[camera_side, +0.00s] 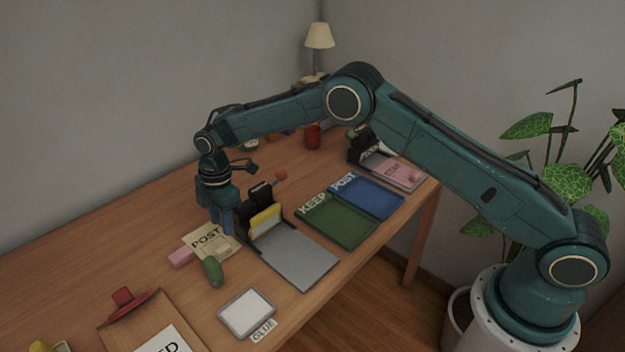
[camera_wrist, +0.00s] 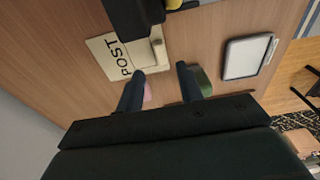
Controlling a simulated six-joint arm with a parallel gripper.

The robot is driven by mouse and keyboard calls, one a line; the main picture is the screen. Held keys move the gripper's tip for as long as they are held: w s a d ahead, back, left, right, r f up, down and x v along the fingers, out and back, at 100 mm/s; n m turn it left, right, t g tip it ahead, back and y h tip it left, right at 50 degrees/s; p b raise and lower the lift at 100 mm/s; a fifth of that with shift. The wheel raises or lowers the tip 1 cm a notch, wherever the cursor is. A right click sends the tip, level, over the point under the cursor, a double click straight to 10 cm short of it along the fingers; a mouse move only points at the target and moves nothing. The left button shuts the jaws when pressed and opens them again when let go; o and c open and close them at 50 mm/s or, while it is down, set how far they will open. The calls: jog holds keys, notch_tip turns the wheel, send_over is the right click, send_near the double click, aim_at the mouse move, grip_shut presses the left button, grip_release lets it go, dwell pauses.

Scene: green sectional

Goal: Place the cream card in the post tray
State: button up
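The cream card (camera_side: 205,243), marked POST, lies on the desk beside the black holder. It shows in the wrist view (camera_wrist: 104,58) just past my fingertips, partly covered by the holder. My gripper (camera_side: 221,230) points down over the card's far side. In the wrist view my gripper (camera_wrist: 160,70) has its fingers apart with nothing between them; the left fingertip overlaps the card's edge in the picture. Whether it touches the card I cannot tell. The blue post tray (camera_side: 372,197), labelled POST, lies empty farther right along the desk.
A green KEEP tray (camera_side: 345,228) adjoins the post tray. A black holder with a yellow item (camera_side: 265,220) and a grey plate (camera_side: 300,262) stand between card and trays. A pink block (camera_side: 180,258) and a green object (camera_side: 212,271) lie close to the card.

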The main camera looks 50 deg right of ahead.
jog(key=r, duration=0.4)
jog(key=shift+d+r, duration=0.2)
jog(key=shift+r, duration=0.05)
jog(key=shift+r, duration=0.1)
dwell(0.3)
